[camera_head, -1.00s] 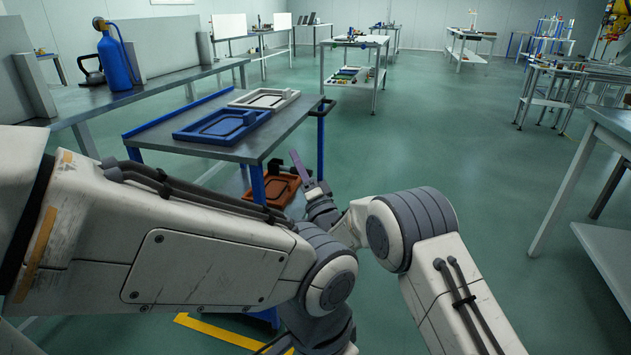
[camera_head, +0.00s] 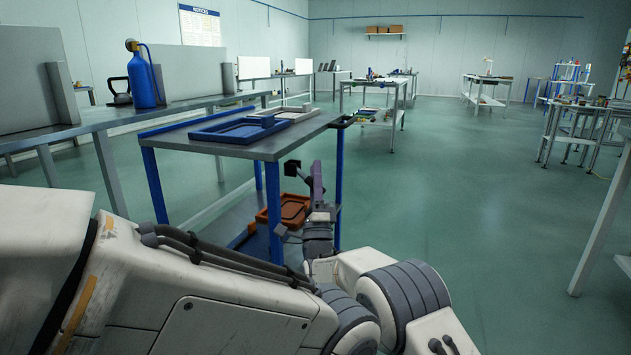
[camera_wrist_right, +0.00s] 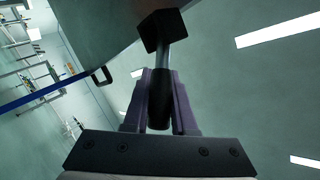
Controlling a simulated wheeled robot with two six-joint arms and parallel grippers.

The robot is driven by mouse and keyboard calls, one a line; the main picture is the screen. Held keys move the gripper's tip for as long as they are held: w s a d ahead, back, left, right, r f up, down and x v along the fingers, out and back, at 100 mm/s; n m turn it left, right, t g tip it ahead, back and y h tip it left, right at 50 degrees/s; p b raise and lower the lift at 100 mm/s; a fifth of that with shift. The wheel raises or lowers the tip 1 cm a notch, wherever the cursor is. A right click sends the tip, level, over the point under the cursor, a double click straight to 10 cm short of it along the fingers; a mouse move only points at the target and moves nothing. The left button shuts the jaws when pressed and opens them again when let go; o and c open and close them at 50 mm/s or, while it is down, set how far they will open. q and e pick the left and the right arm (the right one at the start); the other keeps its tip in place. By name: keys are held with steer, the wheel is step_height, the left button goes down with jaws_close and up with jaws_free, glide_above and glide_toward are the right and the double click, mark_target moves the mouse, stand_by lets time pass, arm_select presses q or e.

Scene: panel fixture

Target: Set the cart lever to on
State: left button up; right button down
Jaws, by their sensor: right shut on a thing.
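The cart (camera_head: 225,146) is a grey-topped table with blue legs, left of centre in the head view. Its lever shows in the right wrist view as a black grip (camera_wrist_right: 159,98) on a short metal rod, coming out of a dark block (camera_wrist_right: 163,32). My right gripper (camera_wrist_right: 161,76) has its purple fingers on either side of the grip and is shut on it. In the head view, the right gripper (camera_head: 316,180) is below the cart top's right end, beside a small dark block (camera_head: 292,168). On or off marks cannot be made out. My left gripper is not in view.
A blue tray (camera_head: 232,132) and a pale tray (camera_head: 300,113) lie on the cart. An orange-brown tray (camera_head: 284,212) is on its lower shelf. A bench with a blue bottle (camera_head: 142,80) stands behind it. The floor (camera_head: 450,200) to the right is open.

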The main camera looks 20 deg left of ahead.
stand_by(0.3)
steer(key=c, duration=0.7)
jaws_free()
steer(key=shift+f, duration=0.1)
steer(key=p+v, duration=0.3)
steer(key=v, duration=0.7)
steer(key=shift+s+f, duration=0.1)
steer(key=shift+s, duration=0.05)
